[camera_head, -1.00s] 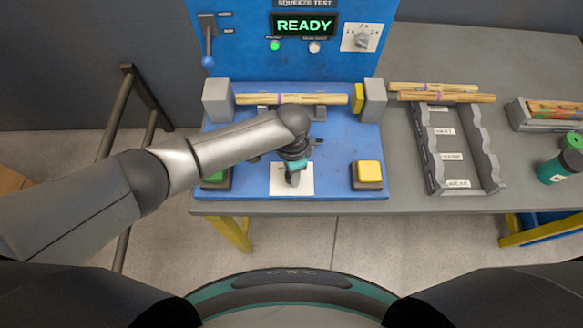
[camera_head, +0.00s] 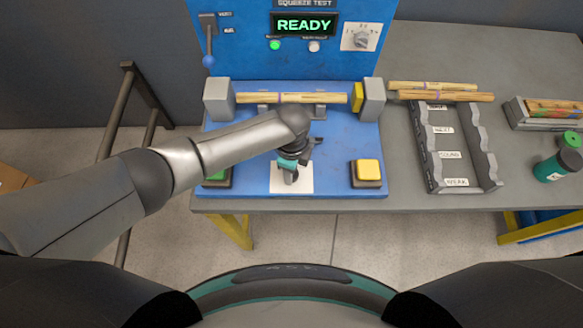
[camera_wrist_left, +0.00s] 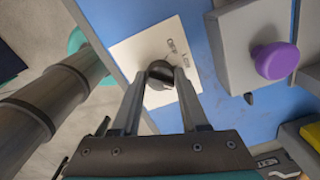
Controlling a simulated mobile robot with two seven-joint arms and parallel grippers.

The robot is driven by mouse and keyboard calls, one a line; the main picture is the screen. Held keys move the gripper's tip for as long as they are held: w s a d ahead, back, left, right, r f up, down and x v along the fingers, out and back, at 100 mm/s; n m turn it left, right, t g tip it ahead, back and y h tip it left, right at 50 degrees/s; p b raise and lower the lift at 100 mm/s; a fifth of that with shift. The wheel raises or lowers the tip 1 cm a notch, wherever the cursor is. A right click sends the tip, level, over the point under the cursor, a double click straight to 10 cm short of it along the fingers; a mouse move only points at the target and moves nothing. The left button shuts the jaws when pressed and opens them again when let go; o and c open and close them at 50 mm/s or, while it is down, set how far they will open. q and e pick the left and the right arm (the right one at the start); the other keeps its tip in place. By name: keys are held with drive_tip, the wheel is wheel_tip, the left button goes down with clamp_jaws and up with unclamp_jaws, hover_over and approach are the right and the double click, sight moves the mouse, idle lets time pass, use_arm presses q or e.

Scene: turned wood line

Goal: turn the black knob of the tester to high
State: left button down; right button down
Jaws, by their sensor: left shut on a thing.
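The tester (camera_head: 340,185) is a blue machine on the table, its display reading READY. A white plate (camera_head: 302,184) lies on the front of its base. In the left wrist view the plate (camera_wrist_left: 128,52) carries the round black knob (camera_wrist_left: 160,72), with printed labels beside it; OFF and LOW seem readable. My left gripper (camera_head: 291,178) reaches down over the plate. In the wrist view its fingers (camera_wrist_left: 165,76) are shut on the black knob, one on each side. The knob's pointer is not clear. The knob is hidden by the gripper in the head view. My right gripper is not in view.
A yellow button (camera_head: 368,170) is right of the plate; a green button (camera_head: 215,177) is partly hidden behind my left arm. A grey labelled rack (camera_head: 450,150) and green-topped container (camera_head: 572,142) stand to the right.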

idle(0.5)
use_arm(q)
drive_tip(key=shift+c, duration=2.1)
unclamp_jaws()
wheel_tip(320, 180, up, 15)
drive_tip(key=p, duration=0.2)
drive_tip(key=shift+r, duration=0.15)
